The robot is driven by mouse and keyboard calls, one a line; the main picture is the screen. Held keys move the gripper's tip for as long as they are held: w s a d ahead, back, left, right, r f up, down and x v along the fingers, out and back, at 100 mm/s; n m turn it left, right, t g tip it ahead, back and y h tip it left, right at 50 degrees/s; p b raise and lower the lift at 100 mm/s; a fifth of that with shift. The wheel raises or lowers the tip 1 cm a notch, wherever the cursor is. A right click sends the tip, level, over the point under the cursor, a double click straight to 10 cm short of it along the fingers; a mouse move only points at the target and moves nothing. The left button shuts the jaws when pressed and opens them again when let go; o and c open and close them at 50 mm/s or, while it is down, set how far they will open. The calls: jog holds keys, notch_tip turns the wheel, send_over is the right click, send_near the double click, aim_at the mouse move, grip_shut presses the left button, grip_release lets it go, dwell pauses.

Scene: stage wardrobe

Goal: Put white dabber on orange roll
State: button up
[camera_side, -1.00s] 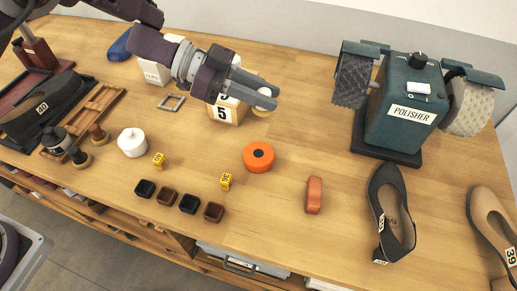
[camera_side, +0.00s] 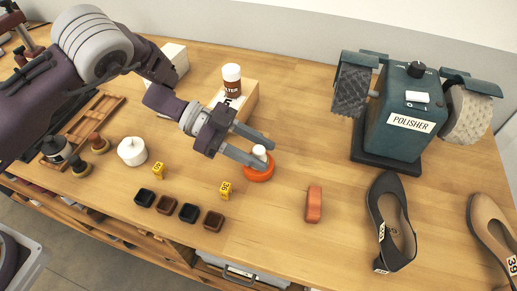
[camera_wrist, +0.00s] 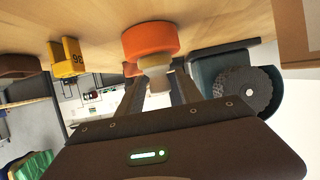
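The white dabber (camera_side: 259,152) stands on the orange roll (camera_side: 260,175) with its handle up. In the wrist view the dabber (camera_wrist: 156,66) has its pale pad against the orange roll (camera_wrist: 150,39). My gripper (camera_side: 268,156) is around the dabber's handle, one finger on each side. The fingers look spread a little wider than the handle, so my gripper seems open. In the wrist view my gripper (camera_wrist: 158,88) has the handle between its fingers. The lower finger hides part of the dabber and roll in the side view.
The polisher (camera_side: 403,112) and a black shoe (camera_side: 391,222) are farther right. A white-capped jar (camera_side: 232,80) stands on a box behind my gripper. Yellow number marker (camera_side: 225,190) is in front.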

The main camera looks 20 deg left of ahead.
jog(key=v, duration=1.2)
jog(key=shift+r, duration=0.1)
